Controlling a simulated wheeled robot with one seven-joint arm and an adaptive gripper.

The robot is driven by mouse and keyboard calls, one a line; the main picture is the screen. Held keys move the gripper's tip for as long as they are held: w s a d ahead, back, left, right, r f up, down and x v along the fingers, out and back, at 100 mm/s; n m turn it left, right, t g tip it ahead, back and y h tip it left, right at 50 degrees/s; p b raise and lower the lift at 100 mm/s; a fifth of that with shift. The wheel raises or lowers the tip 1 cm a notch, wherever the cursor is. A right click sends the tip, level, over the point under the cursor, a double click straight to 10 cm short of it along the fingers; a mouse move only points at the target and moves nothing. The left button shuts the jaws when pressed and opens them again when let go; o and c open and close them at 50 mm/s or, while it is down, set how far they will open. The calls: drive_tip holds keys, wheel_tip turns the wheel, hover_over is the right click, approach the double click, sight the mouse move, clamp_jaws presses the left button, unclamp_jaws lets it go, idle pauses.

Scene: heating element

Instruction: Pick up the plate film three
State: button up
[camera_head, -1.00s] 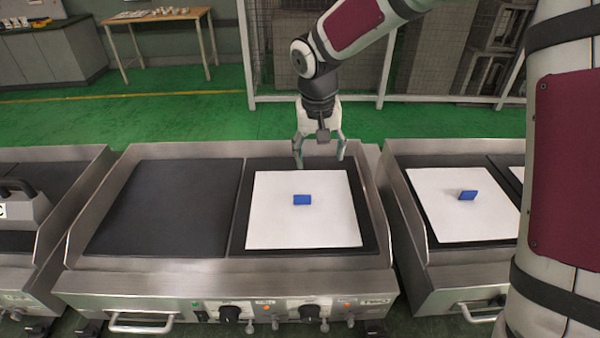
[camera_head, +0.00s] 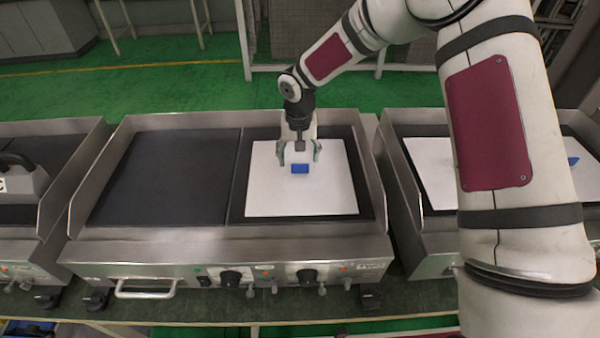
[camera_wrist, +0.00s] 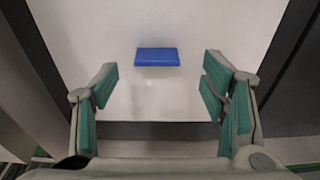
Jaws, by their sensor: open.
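A white plate film (camera_head: 301,200) lies flat on the right dark heating plate of the middle heating unit. A small blue block-like tab (camera_head: 300,169) stands at about its middle. My gripper (camera_head: 299,160) is open and empty, low over the film just behind the blue tab. In the wrist view the blue tab (camera_wrist: 158,57) lies ahead of the gap between my open fingers (camera_wrist: 160,85), with the white film (camera_wrist: 190,25) under it. A second white film (camera_head: 428,170) with a blue tab (camera_head: 573,161) shows on the right unit, partly hidden by my arm.
The middle unit's left heating plate (camera_head: 165,178) is bare. Raised metal side walls (camera_head: 402,185) bound the unit. A front panel (camera_head: 230,276) carries knobs and a handle. A grey lidded device (camera_head: 18,180) stands at the far left.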

sight(300, 165)
drive_tip(key=shift+w+d+f+p, duration=0.15)
drive_tip(key=shift+w+f, duration=0.1)
drive_tip(key=shift+f, duration=1.05)
drive_tip(key=shift+w+f+p, duration=0.15)
drive_tip(key=shift+w+f, duration=0.05)
drive_tip(key=shift+f, duration=1.05)
drive_tip(key=c, duration=1.3)
